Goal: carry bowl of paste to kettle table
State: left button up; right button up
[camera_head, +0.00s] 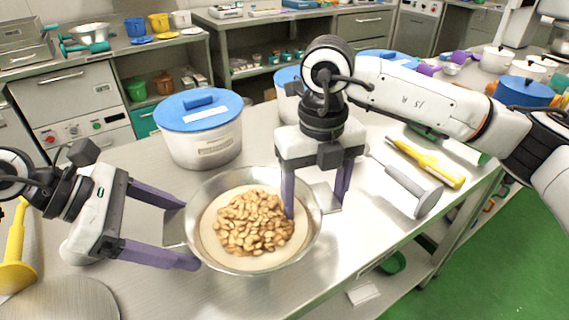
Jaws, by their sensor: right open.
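A steel bowl (310,237) of pale paste (209,222) topped with brown nuts (252,226) stands on the steel table (370,235). It has a flat handle on the left side (173,229) and one on the right (327,199). My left gripper (192,234) is open, its purple fingers apart at the bowl's left side, with the left handle between them. My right gripper (316,210) is open and points down over the right rim. One finger is over the nuts, the other outside near the right handle. Whether either touches the bowl is unclear.
A blue-lidded tub (200,130) stands behind the bowl, with more blue lids beyond my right gripper. A grey-handled tool (408,187) and a yellow tool (425,161) lie to the right. The front right tabletop is clear, with green floor (495,255) beyond its edge.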

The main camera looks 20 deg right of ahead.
jog(key=shift+d, duration=0.1)
jog(key=shift+r, duration=0.2)
pick_arm(q)
jog(key=v, duration=1.2)
pick_arm(e)
notch_tip(320, 180, up, 12)
jog(key=shift+f, duration=0.15)
